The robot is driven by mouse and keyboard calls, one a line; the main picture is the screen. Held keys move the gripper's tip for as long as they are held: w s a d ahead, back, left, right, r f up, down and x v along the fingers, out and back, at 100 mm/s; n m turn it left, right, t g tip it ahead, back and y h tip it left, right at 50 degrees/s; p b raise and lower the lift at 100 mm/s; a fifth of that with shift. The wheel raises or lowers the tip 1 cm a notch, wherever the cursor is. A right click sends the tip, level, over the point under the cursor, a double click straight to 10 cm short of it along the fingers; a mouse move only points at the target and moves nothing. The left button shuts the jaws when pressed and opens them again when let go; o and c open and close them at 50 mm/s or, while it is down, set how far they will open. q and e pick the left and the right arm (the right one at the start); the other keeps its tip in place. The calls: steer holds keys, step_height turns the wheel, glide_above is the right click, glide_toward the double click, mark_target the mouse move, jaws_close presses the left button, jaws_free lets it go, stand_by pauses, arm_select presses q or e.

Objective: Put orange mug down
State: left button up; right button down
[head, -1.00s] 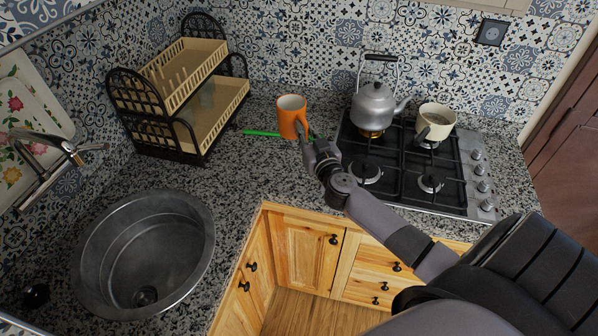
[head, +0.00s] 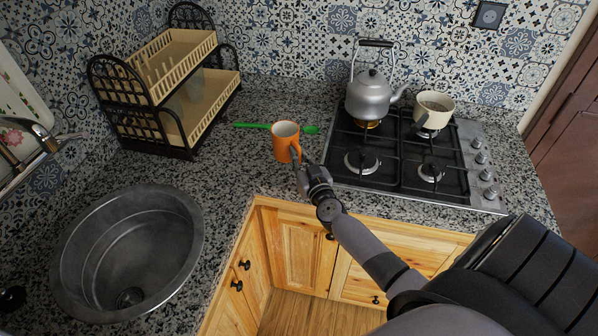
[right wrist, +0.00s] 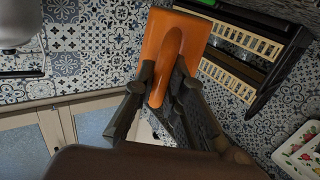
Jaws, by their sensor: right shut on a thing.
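The orange mug (head: 281,145) is over the granite counter, left of the stove, upright with its pale inside showing. My right gripper (head: 297,160) is shut on the mug's handle, on the side nearer me. In the right wrist view the mug (right wrist: 193,32) fills the upper middle, and the gripper fingers (right wrist: 160,92) lie on both sides of its handle. I cannot tell whether the mug's base touches the counter. My left gripper is not in view.
A green utensil (head: 252,125) lies behind the mug. The stove (head: 395,185) with a kettle (head: 370,97) and a cream pot (head: 437,112) is to the right. A dish rack (head: 180,150) stands back left. The sink (head: 70,240) is front left. Counter (head: 228,175) left of the mug is clear.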

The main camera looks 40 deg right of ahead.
step_height(320, 180, down, 4)
steer(key=b, duration=0.3)
steer(key=shift+f, duration=0.1)
steer(key=c, duration=1.7)
jaws_free()
steer(key=shift+f, duration=0.1)
steer(key=shift+o, duration=0.3)
steer(key=shift+s, duration=0.1)
steer(key=shift+p+v, duration=1.05)
steer(key=shift+v, duration=1.5)
steer(key=shift+p+v, duration=0.75)
steer(key=shift+v, duration=1.7)
